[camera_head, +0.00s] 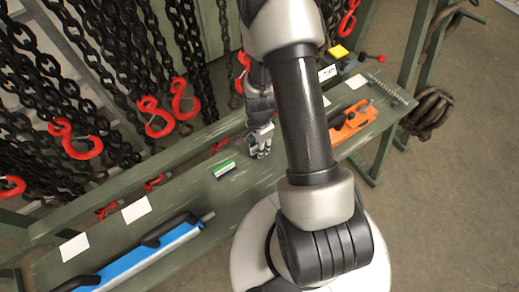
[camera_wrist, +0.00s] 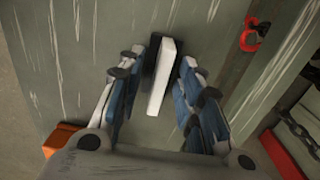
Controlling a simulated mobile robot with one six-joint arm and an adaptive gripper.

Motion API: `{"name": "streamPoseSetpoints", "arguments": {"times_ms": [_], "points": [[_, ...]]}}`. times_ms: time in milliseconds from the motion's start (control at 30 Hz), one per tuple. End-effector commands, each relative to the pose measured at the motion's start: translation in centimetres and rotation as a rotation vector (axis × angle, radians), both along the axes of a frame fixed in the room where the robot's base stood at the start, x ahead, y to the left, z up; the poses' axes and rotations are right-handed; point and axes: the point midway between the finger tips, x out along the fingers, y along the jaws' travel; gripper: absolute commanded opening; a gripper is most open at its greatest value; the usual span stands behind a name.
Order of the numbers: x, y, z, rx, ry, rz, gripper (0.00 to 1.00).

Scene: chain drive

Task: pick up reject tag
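A small block with a white face and a dark side (camera_wrist: 162,78) lies ahead of my gripper in the wrist view. It appears to be the green, white and dark block (camera_head: 224,169) on the bench in the head view. I cannot read any wording on it, so I cannot tell if it is the reject tag. My gripper (camera_head: 262,146) is over the bench, to the right of this block. In the wrist view, my gripper (camera_wrist: 161,62) has its fingers spread on either side of the block, with gaps showing. Contact is not visible.
The green bench (camera_head: 185,205) holds a blue bar tool (camera_head: 150,262), white cards (camera_head: 136,210) and an orange tool (camera_head: 351,122). A yellow piece (camera_head: 339,52) is toward the back. Chains with red hooks (camera_head: 155,118) hang along the left.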

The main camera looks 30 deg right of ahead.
Motion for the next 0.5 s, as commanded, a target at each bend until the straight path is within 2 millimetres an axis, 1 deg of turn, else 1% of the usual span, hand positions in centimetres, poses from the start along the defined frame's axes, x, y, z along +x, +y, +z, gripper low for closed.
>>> {"name": "streamPoseSetpoints", "arguments": {"times_ms": [200,500], "points": [[0.03,-0.03,0.01,0.000,-0.001,0.000,0.33],[0.02,-0.03,0.02,0.000,-0.001,0.000,0.13]]}}
